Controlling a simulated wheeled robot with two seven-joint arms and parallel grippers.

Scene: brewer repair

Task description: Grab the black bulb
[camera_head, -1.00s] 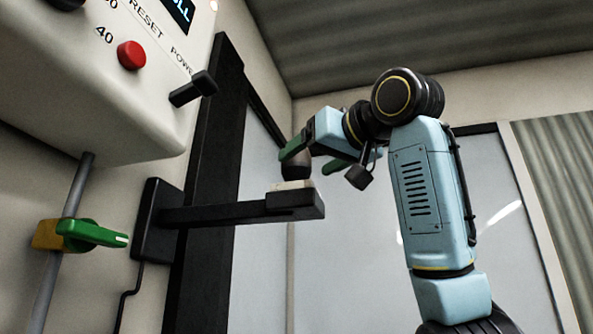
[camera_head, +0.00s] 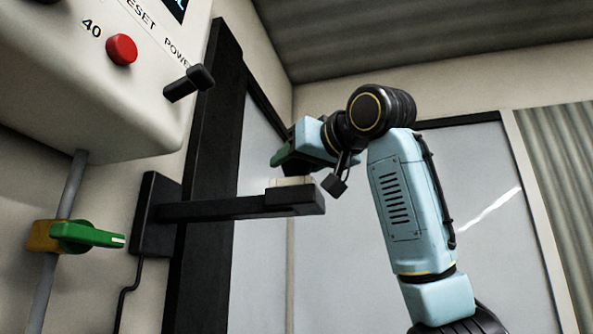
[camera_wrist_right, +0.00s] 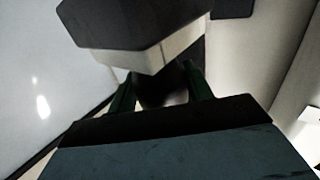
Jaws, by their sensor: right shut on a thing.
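My right gripper (camera_head: 284,158) is at the outer end of the black wall bracket (camera_head: 230,209), just above the pale socket (camera_head: 292,181) on it. Its green fingers also show in the right wrist view (camera_wrist_right: 160,88). They are shut on the black bulb (camera_wrist_right: 162,95), a dark, blurred shape between them. My left gripper is not in view.
A cream control box (camera_head: 95,95) with a red button (camera_head: 121,49) and a black power lever (camera_head: 188,83) hangs at the upper left. Below it, a green valve handle (camera_head: 92,235) sits on a grey pipe (camera_head: 70,190).

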